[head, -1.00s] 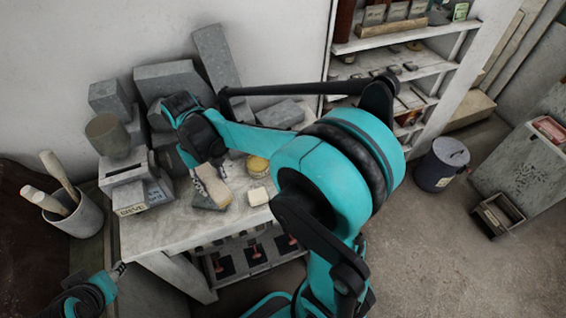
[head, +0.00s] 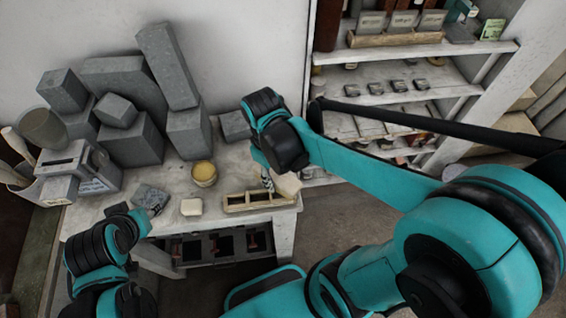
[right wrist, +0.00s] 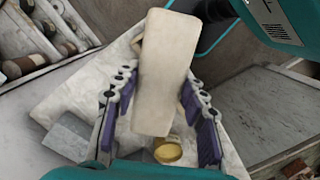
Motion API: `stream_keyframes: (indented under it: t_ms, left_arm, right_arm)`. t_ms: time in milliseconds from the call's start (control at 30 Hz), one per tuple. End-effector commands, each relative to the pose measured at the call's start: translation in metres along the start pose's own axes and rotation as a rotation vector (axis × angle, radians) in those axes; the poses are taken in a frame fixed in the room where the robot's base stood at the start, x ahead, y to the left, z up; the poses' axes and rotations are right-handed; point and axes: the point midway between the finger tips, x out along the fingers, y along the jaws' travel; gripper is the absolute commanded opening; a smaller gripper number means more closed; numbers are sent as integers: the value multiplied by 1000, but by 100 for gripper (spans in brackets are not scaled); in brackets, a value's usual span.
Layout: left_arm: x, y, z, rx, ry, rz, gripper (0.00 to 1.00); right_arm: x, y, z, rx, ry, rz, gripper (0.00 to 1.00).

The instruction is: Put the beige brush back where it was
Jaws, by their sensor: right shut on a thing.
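The beige brush (right wrist: 165,75) is between the fingers of my right gripper (right wrist: 160,82), filling the middle of the right wrist view as a pale, smooth block. In the head view the right gripper (head: 269,178) is shut on the brush (head: 288,185), over the right front part of the white table (head: 225,172). The brush is close to a shallow wooden rack (head: 246,204); I cannot tell whether they touch. My left gripper (head: 147,212) is at the table's front left, beside a grey block (head: 152,196); its fingers are too unclear to tell open from shut.
A yellow jar (head: 204,172) and a small cream block (head: 191,207) stand left of the rack. Grey plaster blocks (head: 133,136) crowd the back left. A shelf unit (head: 400,70) with small items stands at the right. Some tabletop between jar and rack is clear.

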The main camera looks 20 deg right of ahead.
Motion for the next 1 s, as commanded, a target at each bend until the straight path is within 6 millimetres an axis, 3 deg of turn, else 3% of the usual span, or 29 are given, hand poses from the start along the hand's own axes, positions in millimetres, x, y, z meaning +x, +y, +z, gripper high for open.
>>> stream_keyframes:
  t_ms: [167,600,833,1000]
  left_arm:
    - [2,0,1,0,0,0,40]
    - [13,0,9,0,0,0,40]
    - [14,0,10,0,0,0,40]
    - [18,0,13,0,0,0,40]
  right_arm:
    - [7,3,-10,-16,0,2,19]
    - [50,28,-101,-14,0,2,19]
    - [60,32,-118,-14,-1,2,19]
    - [86,32,-121,-13,0,2,19]
